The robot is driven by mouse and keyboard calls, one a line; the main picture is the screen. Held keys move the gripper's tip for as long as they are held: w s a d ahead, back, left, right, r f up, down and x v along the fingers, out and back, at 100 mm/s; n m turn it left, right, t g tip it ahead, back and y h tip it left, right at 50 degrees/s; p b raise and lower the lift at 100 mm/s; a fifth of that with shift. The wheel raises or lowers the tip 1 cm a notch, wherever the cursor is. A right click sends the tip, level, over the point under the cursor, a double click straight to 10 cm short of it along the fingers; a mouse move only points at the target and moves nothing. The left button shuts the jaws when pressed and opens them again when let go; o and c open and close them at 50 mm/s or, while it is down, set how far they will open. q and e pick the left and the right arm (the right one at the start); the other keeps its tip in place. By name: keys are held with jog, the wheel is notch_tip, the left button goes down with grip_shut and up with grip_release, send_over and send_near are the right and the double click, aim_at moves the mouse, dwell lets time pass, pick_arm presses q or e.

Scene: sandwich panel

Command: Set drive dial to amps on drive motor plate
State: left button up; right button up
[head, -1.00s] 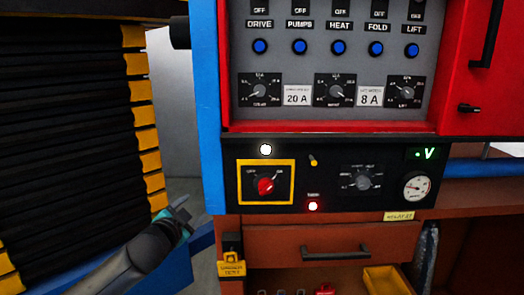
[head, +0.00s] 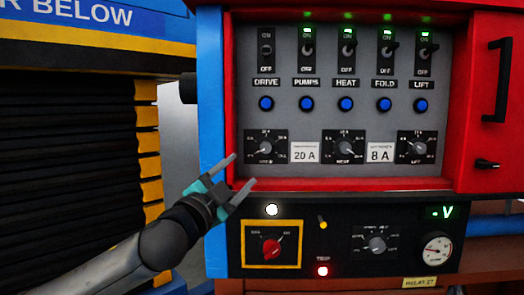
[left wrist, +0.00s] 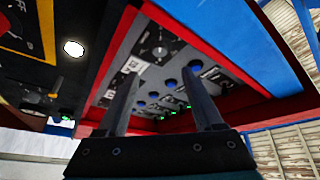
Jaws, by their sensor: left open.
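The drive dial (head: 265,148) is a round knob on a black scale plate, at the lower left of the grey panel in the head view. To its right is a white plate reading 20 A (head: 305,152); further right is one reading 8 A (head: 380,152). Their small upper lines are too blurred to read. My left gripper (head: 243,170) is open and empty, its fingertips just left of and below the drive dial, apparently not touching it. In the left wrist view the open fingers (left wrist: 162,95) point at the panel, with the drive dial (left wrist: 160,52) beyond them. My right gripper is not in view.
Heat (head: 343,148) and lift (head: 417,148) dials share the row, with blue buttons and toggle switches above. The drive toggle (head: 265,48) has no green light; the others do. Below is a black panel with a red knob (head: 271,248).

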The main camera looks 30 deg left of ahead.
aim_at(264, 149)
pick_arm(q)
jog(key=p+x, duration=0.3)
jog(key=x, duration=0.7)
jog(key=shift+w+a+r+p, duration=0.1)
jog(key=shift+w+r+p, duration=0.05)
jog(key=shift+p, duration=0.25)
jog(key=shift+x, duration=0.8)
grip_shut()
